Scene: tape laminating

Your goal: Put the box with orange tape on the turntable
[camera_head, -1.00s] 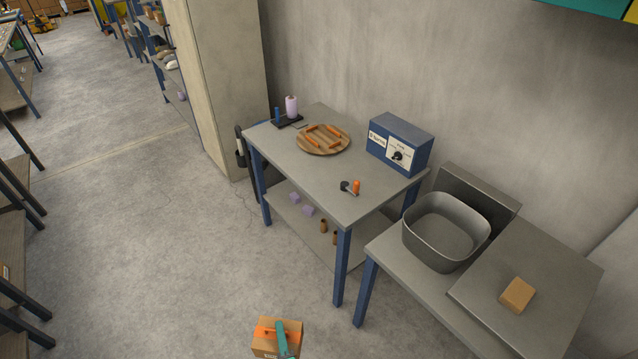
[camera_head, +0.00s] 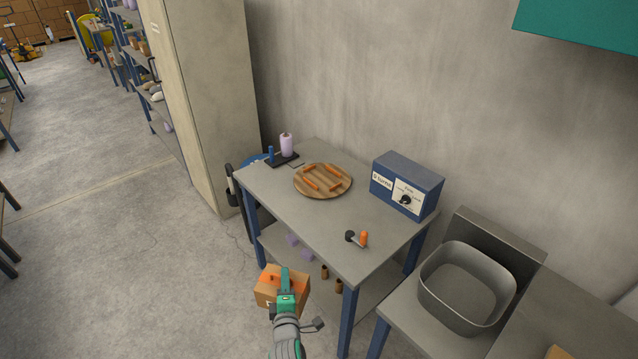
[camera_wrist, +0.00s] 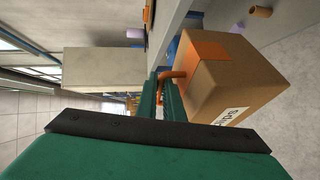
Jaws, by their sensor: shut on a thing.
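The cardboard box with orange tape (camera_head: 268,285) is in my gripper (camera_head: 284,279), at the lower middle of the head view, in front of the table's near left side. In the wrist view the box (camera_wrist: 230,80) shows orange tape over its top edge and a white label. The green fingers of my gripper (camera_wrist: 168,98) are shut on an orange handle-like piece at the box's side. The turntable (camera_head: 323,181) is a round wooden disc with several orange strips, on the table's far part. Nothing but the strips lies on it.
A grey bin (camera_head: 466,290) stands at the right. A tall cabinet (camera_head: 205,100) is behind left.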

